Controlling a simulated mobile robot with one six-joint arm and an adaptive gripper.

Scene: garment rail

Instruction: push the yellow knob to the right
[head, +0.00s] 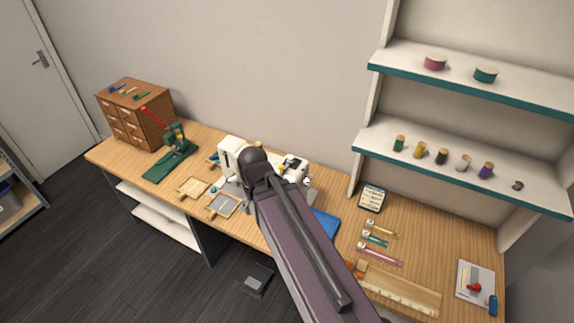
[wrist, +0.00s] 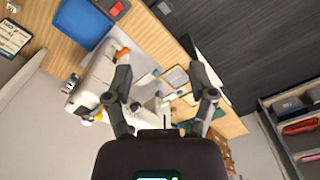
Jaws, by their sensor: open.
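A white sewing machine (head: 231,151) stands on the wooden bench, partly hidden behind my arm in the head view. A small yellow part (head: 283,171) shows by a black piece at its right end; I cannot tell for certain that it is the knob. In the wrist view the machine's pale body (wrist: 92,82) lies left of my gripper (wrist: 160,75). A yellow piece (wrist: 98,115) shows there beside the left finger, and an orange piece (wrist: 123,53) shows at that finger's tip. Contact cannot be told. My gripper is open, with nothing held between the fingers.
A green lever press (head: 172,160) and a wooden drawer box (head: 135,113) stand at the left. Wooden frames (head: 222,206) lie before the machine. A wall shelf (head: 460,165) with spools overhangs the right side.

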